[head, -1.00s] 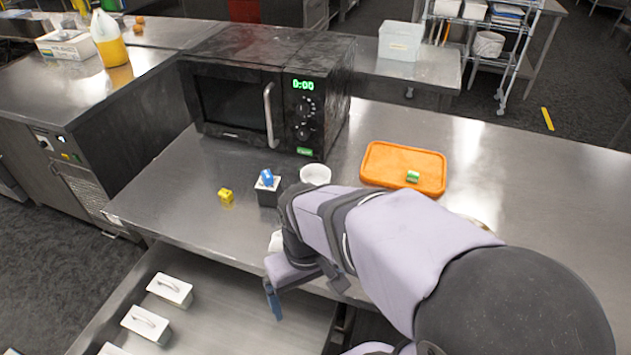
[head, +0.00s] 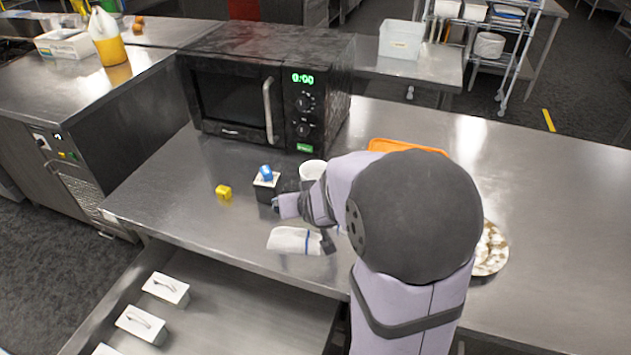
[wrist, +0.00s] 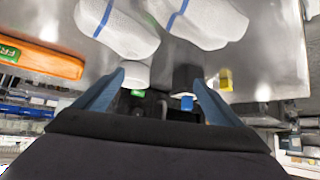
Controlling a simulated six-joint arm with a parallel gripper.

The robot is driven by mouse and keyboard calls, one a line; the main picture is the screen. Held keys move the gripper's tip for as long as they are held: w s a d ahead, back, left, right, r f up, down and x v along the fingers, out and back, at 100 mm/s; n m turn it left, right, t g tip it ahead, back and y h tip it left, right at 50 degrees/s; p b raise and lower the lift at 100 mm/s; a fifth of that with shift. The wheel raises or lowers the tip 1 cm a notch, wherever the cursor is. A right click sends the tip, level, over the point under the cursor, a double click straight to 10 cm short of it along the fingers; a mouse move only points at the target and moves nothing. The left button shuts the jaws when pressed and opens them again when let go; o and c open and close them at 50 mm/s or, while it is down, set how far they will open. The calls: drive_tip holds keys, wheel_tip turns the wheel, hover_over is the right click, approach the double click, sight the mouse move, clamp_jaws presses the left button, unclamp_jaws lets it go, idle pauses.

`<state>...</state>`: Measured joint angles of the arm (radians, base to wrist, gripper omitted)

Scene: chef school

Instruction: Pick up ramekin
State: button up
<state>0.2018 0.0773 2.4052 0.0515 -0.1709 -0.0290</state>
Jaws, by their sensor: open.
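The ramekin (head: 312,171) is a small white cup standing on the steel counter in front of the microwave's right side. In the head view my arm partly covers it. In the wrist view the ramekin (wrist: 137,75) shows ahead, near the left fingertip and partly overlapped by that finger. My gripper (wrist: 158,77) is open, its two blue-grey fingers spread with nothing held between them. It is low over the counter, on the near side of the ramekin; whether a finger touches it I cannot tell.
A dark box (head: 266,190) with a blue item on top stands left of the ramekin, with a yellow block (head: 223,192) farther left. A white cloth (head: 290,240) lies nearer. The microwave (head: 235,100) stands behind. An orange tray (head: 385,145) and a patterned plate (head: 492,252) are to the right.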

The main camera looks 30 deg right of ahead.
sight(316, 177)
drive_tip(key=w+d+t, duration=0.1)
drive_tip(key=d, duration=0.1)
drive_tip(key=w+d+f+t+h, duration=0.1)
drive_tip(key=w+d, duration=0.1)
drive_tip(key=w+d+f+m+t+h+b, duration=0.1)
drive_tip(key=d, duration=0.1)
drive_tip(key=shift+w+d+f, duration=0.1)
drive_tip(key=shift+w, duration=0.25)
drive_tip(key=shift+f, duration=0.2)
drive_tip(key=shift+w+d+f, duration=0.1)
drive_tip(key=shift+w+f, duration=0.1)
drive_tip(key=shift+w, duration=0.05)
drive_tip(key=shift+d+r+b+x, duration=0.15)
drive_tip(key=shift+b+x, duration=0.2)
drive_tip(key=shift+x, duration=1.3)
drive_tip(key=shift+d+r+b+x, duration=0.1)
drive_tip(key=shift+b+x, duration=0.25)
drive_tip(key=shift+x, duration=1.35)
drive_tip(key=shift+c, duration=0.5)
drive_tip(key=c, duration=1.2)
